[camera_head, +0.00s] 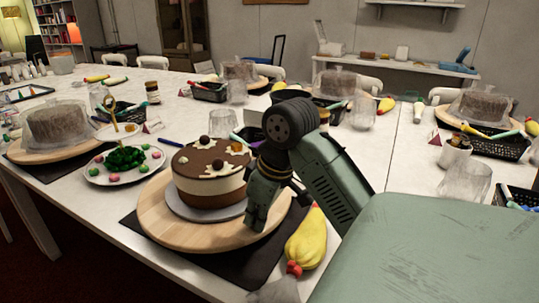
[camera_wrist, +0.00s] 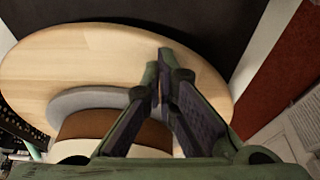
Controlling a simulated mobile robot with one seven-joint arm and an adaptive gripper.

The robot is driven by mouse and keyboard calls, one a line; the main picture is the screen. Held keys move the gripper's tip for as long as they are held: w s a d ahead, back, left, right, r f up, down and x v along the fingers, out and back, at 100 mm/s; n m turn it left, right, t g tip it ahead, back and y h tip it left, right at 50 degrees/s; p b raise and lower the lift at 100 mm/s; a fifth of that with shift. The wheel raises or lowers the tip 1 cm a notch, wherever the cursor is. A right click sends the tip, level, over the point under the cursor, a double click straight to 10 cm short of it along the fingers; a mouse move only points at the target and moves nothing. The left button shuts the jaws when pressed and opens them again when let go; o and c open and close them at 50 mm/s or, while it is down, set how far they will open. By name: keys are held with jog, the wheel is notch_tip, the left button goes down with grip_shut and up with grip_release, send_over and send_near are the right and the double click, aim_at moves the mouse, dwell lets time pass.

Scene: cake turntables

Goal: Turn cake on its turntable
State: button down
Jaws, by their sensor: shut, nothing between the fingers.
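The cake (camera_head: 208,180), brown and cream with a decorated top, stands on a grey board on the round wooden turntable (camera_head: 160,220). My gripper (camera_head: 258,222) points down at the right side of the cake, over the turntable's right part. In the wrist view, my gripper (camera_wrist: 160,85) is shut with nothing between its fingers. Its tips are over the bare wood (camera_wrist: 70,65) near the grey board (camera_wrist: 85,100). The cake's brown side (camera_wrist: 85,125) shows there, partly hidden by the gripper. I cannot tell whether the fingertips touch the wood.
A yellow piping bag (camera_head: 306,240) lies right of the turntable, close to my arm. A plate (camera_head: 95,178) with green and pink pieces sits to the left. A dark mat (camera_head: 262,262) lies under the turntable. Several wrapped cakes, baskets and glasses stand behind.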

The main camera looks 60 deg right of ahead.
jog(key=shift+s+d+r+p, duration=0.1)
jog(key=shift+d+r+p, duration=0.05)
jog(key=shift+r+p, duration=2.85)
jog(key=shift+f, duration=0.35)
